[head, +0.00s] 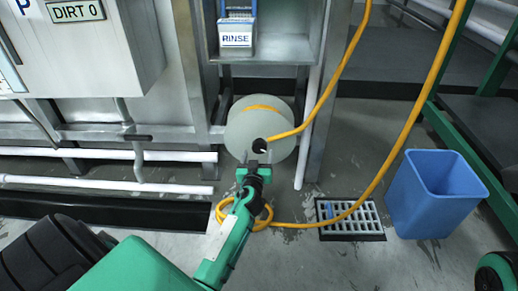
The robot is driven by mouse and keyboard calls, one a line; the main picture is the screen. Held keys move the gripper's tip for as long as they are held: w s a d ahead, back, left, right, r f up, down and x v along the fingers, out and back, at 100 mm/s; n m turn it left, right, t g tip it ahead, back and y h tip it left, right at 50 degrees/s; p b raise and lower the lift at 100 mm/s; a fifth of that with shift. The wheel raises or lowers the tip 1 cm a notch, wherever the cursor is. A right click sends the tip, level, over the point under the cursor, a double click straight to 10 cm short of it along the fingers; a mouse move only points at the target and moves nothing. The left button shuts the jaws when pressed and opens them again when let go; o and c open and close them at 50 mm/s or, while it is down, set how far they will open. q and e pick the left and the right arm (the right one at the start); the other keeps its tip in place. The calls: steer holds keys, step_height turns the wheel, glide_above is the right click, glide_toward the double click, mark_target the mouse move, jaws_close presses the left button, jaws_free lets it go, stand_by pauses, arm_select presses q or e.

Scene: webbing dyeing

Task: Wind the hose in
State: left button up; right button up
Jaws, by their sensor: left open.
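The yellow hose (384,160) hangs from the top of the view in two runs. One run goes to the pale round hose reel (238,125), where a little yellow hose shows on its top. The other run drops to the floor and ends in a loose coil (262,216) below the reel. A dark round spot (259,146) shows on the reel's face. My left gripper (255,163) is open right in front of the reel's lower face, close to the dark spot; I cannot tell whether it touches. My right gripper is not in view.
A blue bin (433,194) stands on the floor at right. A floor drain grate (350,218) lies beside it with a small blue thing on it. White pipes (105,185) run low along the left. A box labelled RINSE (236,36) sits on a shelf above the reel.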

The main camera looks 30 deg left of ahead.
mark_target(259, 149)
arm_select(q)
steer(key=shift+x, duration=2.05)
steer(key=shift+c, duration=0.2)
steer(key=c, duration=0.9)
